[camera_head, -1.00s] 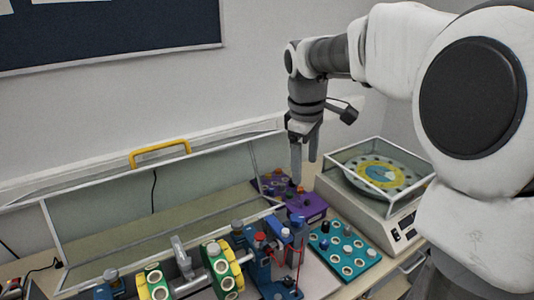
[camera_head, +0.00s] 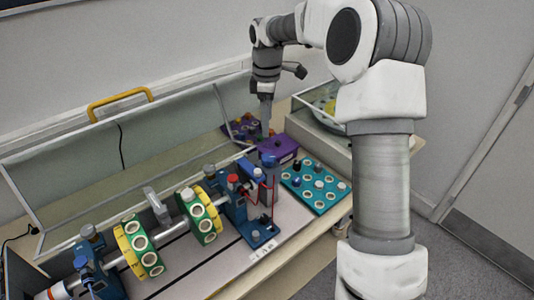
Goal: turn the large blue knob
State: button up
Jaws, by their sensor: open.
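A blue knob (camera_head: 268,160) stands at the right end of the blue-and-grey rig, just in front of a purple box (camera_head: 280,147). It is small in the picture, and its markings cannot be made out. My gripper (camera_head: 266,126) points down above the purple box, behind and above the blue knob in the picture. Its fingers are open and appear to hold nothing. They are seen nearly edge-on and overlap. Whether the tips touch anything cannot be told.
A shaft with green-and-yellow discs (camera_head: 137,246) runs along the rig. A teal tray (camera_head: 317,181) with several round weights lies to the right. A clear lid with a yellow handle (camera_head: 120,102) stands open behind. A balance (camera_head: 322,112) is partly hidden by my arm.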

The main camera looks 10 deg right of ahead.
aim_at(267, 157)
notch_tip(267, 157, down, 13)
jog(key=shift+r+p, duration=0.2)
jog(key=shift+p, duration=0.15)
grip_shut()
dwell(0.3)
